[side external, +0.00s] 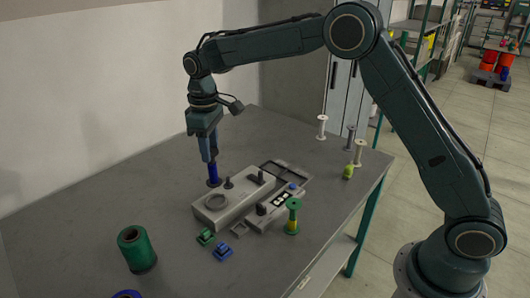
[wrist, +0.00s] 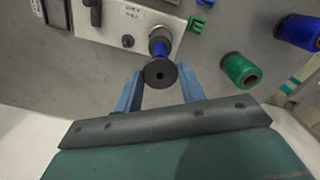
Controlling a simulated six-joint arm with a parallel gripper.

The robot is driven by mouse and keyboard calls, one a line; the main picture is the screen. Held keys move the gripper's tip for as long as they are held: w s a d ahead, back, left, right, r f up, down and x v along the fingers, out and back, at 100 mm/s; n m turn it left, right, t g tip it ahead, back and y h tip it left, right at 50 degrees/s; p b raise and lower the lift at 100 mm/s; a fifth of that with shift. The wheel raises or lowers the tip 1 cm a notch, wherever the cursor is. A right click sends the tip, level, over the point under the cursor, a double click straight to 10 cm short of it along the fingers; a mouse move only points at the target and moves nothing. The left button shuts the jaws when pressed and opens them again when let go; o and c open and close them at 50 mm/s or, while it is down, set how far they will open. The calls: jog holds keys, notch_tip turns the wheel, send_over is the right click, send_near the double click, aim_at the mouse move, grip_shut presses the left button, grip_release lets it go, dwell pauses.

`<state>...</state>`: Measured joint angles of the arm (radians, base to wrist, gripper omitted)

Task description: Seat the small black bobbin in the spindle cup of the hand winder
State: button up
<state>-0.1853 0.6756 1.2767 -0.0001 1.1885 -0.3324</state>
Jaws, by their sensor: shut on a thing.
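The bobbin, with black flanges and blue thread, stands roughly upright below my gripper (side external: 211,160) in the side view (side external: 213,174). My gripper is shut on it. In the wrist view the bobbin's near black flange (wrist: 160,74) sits between my two fingers (wrist: 158,88), and its blue middle shows beyond. The grey hand winder (side external: 240,197) lies on the table just right of the bobbin. A round ring-shaped cup (side external: 215,203) is on its near left end. In the wrist view the bobbin's far end overlaps the winder's edge (wrist: 177,25). Its height above the table is unclear.
A green-topped spool (side external: 294,215) stands at the winder's right. Green (side external: 205,236) and blue (side external: 222,252) clips lie in front. A large green spool (side external: 137,250) and a blue spool (side external: 127,294) are nearer. Several spools stand at the far right edge. The table's left is clear.

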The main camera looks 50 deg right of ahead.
jog(key=shift+a, duration=0.15)
jog(key=shift+f, duration=0.2)
jog(key=shift+f, duration=2.2)
jog(key=shift+f, duration=0.95)
dwell(0.5)
jog(key=o, duration=0.9)
jog(key=shift+c, duration=0.2)
jog(key=shift+r, duration=0.15)
